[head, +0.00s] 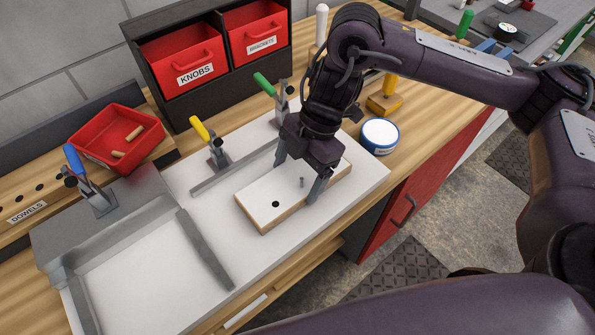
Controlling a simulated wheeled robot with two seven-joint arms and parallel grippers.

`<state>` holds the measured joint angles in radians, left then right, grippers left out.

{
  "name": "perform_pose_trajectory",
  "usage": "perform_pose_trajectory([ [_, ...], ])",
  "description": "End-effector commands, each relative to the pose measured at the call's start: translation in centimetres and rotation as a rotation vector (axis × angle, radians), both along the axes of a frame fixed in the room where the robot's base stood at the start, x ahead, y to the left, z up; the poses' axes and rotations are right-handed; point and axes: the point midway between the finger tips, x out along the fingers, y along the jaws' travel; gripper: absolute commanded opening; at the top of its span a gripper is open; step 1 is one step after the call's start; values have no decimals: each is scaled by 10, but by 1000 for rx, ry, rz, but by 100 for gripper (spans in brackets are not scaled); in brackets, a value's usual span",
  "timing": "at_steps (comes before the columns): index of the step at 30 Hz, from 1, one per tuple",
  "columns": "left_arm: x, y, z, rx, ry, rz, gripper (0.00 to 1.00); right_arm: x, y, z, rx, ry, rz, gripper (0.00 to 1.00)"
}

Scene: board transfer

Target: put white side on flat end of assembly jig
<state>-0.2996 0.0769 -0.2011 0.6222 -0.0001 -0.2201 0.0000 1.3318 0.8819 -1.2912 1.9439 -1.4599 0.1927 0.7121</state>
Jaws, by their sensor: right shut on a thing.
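A white-topped board with wooden edges (258,208) lies on or just above the white plate of the assembly jig (360,187); I cannot tell which. It has a dark hole near its left end and a small grey peg or knob near its middle. My right gripper (298,182) reaches down from above and is shut on the board, one finger on each long side. The gripper and wrist hide part of the board's far end. The jig's walled grey end (205,250) is at the left. My left gripper is not in view.
Toggle clamps with yellow (199,129), green (264,84) and blue (74,159) handles stand along the jig's back. A red tray (90,135) holds dowels. A dark rack holds red KNOBS (180,50) and BRACKETS bins. A round blue-rimmed white container (380,136) stands at the right.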

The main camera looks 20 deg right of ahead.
Motion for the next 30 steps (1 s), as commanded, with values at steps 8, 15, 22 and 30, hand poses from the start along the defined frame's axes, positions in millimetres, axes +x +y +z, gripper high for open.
perform_pose_trajectory([
  [8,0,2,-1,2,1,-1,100,0,0,-2,0,0,0,88],
  [15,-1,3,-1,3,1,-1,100,0,0,-2,0,1,0,100],
  [22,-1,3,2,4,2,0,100,1,-3,8,-1,-2,-1,100],
  [30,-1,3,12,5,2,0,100,9,-20,55,-1,-6,-2,100],
])
